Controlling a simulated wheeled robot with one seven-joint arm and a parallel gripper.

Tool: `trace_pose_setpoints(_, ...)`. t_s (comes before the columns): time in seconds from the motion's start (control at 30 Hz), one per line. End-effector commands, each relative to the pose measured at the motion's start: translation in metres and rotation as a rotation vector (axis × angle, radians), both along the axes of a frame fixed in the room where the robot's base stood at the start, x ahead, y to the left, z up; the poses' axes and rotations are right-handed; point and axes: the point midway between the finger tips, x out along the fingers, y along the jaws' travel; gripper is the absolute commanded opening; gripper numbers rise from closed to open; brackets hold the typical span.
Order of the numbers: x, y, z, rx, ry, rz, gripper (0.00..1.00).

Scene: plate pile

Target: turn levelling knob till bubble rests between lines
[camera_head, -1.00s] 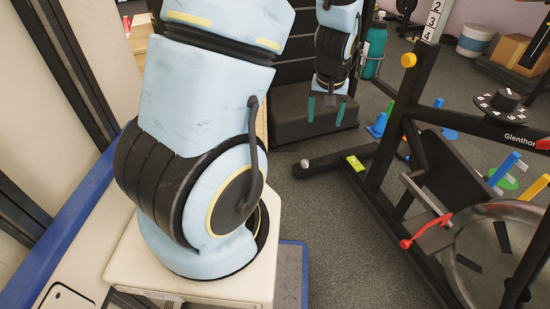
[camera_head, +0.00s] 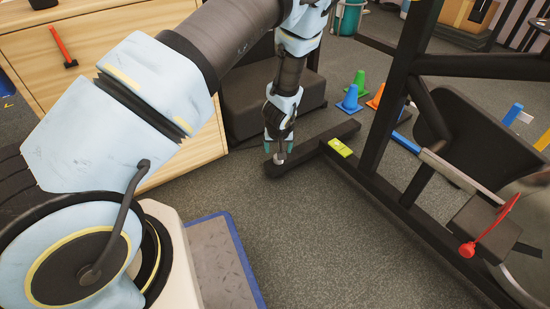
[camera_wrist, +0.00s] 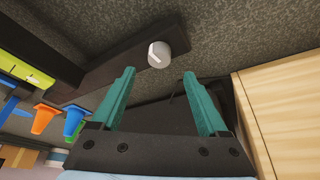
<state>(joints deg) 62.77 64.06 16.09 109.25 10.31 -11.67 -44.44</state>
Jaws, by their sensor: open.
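The levelling knob (camera_wrist: 159,54), a pale grey round knob with a light mark on its face, sits near the end of a black floor bar (camera_head: 310,152). It also shows small in the head view (camera_head: 279,159). My gripper (camera_head: 278,148) is open and points down over the knob. In the wrist view its teal fingers (camera_wrist: 160,73) stand either side of the knob's line, with the knob just beyond their tips and nothing between them. The yellow-green level (camera_head: 340,147) lies on the frame's bar; it also shows in the wrist view (camera_wrist: 27,68). Its bubble is too small to make out.
The black rack frame (camera_head: 400,110) rises right of the knob, with a red-handled lever (camera_head: 490,228) on it. Several cones, such as a blue one (camera_head: 350,100), stand behind. A dark padded block (camera_head: 270,100) and wooden drawers (camera_head: 120,70) are close by. Carpet in front is clear.

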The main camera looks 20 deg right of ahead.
Motion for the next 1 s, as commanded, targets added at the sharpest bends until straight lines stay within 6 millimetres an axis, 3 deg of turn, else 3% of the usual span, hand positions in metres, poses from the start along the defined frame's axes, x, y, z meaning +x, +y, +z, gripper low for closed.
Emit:
trace_pose_setpoints(0.03,0.004,-0.001,-0.016,0.001,0.001,0.001,0.77)
trace_pose_setpoints(0.1,0.008,-0.003,-0.027,0.0,0.0,0.001,0.77)
trace_pose_setpoints(0.3,0.018,-0.008,-0.05,0.0,0.0,0.001,0.77)
trace_pose_setpoints(0.73,0.022,-0.009,-0.057,0.001,0.001,0.001,0.77)
trace_pose_setpoints(1.0,0.022,-0.009,-0.057,0.001,0.001,0.001,0.49)
